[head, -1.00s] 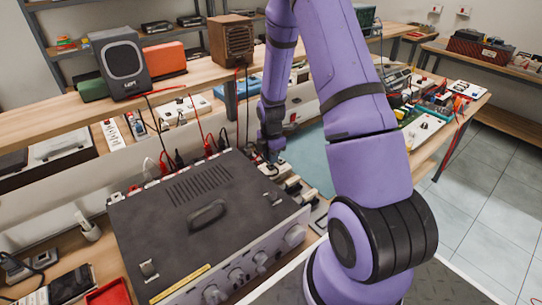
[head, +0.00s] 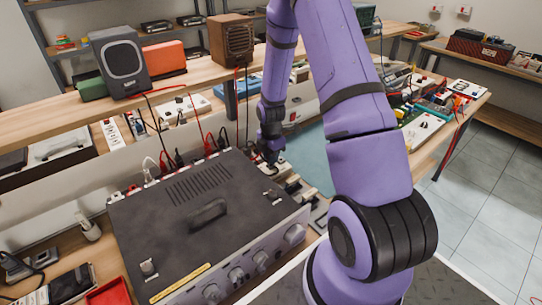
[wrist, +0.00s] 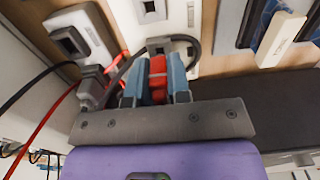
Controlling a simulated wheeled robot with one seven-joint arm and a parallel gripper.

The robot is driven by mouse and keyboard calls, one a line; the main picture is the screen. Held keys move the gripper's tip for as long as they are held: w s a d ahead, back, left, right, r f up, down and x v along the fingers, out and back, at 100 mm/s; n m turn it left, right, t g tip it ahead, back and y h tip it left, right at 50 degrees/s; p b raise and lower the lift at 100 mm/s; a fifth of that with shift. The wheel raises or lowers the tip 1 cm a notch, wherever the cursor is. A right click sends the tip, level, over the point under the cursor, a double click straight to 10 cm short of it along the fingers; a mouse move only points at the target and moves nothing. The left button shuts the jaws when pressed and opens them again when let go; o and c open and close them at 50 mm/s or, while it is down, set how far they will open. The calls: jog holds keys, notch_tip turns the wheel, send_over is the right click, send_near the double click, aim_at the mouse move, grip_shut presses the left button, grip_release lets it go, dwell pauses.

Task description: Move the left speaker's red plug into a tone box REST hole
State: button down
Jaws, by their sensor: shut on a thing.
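My gripper (wrist: 156,92) has its blue fingertips closed on a red plug (wrist: 158,72) in the wrist view. A white panel with a square dark hole (wrist: 150,8) is above. A white block with small lettering (wrist: 281,36) is at upper right; I cannot read it surely as the tone box. In the head view my gripper (head: 270,155) is at the amplifier's back right corner, its plug hidden. The left speaker (head: 121,62) stands on the shelf.
The dark amplifier (head: 170,220) fills the bench's front, with several plugs and cables along its back edge. A wooden speaker (head: 232,40) stands on the shelf above. In the wrist view, a grey connector (wrist: 92,88) with red and black cables is close left of my gripper.

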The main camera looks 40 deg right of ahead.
jog(key=shift+f, duration=0.8)
dwell(0.8)
jog(key=c, duration=1)
grip_release()
jog(key=shift+r, duration=0.1)
notch_tip(320, 180, up, 16)
dwell(0.5)
jog(key=shift+f, duration=0.2)
